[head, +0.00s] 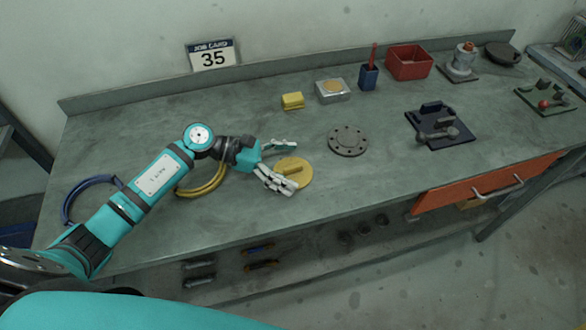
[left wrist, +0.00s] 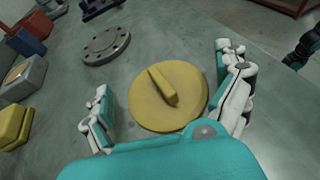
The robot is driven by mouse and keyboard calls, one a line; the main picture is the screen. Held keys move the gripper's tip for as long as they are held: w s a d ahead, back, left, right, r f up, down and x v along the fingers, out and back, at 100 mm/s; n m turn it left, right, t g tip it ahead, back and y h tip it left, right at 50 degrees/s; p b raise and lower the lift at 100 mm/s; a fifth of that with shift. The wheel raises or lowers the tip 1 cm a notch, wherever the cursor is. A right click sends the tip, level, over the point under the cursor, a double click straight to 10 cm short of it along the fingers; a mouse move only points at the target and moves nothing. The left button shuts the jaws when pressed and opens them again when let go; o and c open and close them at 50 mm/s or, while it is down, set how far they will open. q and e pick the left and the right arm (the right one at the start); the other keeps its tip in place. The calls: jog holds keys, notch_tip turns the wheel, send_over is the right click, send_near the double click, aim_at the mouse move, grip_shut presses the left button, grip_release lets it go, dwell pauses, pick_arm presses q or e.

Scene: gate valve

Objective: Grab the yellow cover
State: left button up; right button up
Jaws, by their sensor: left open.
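The yellow cover (head: 300,170) is a flat round disc with a raised bar handle on top. It lies on the grey workbench (head: 235,210) near the front edge. It also shows in the left wrist view (left wrist: 190,105), with its handle pointing up and to the left. My left gripper (head: 288,167) is open. Its fingers (left wrist: 165,88) stand on either side of the cover, apart from the handle, with nothing held between them. In the head view the fingers hide part of the cover's left side. My right gripper is not in view.
A grey flange (head: 348,140) lies right of the cover, and a yellow block (head: 292,101) lies behind it. Yellow (head: 203,182) and blue (head: 90,198) rings lie to the left. A silver box (head: 333,90), red bin (head: 408,62) and black fixture (head: 440,126) stand farther right.

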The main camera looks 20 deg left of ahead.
pick_arm(q)
jog(key=shift+c, duration=0.3)
jog(key=c, duration=1.6)
jog(key=shift+r, duration=0.15)
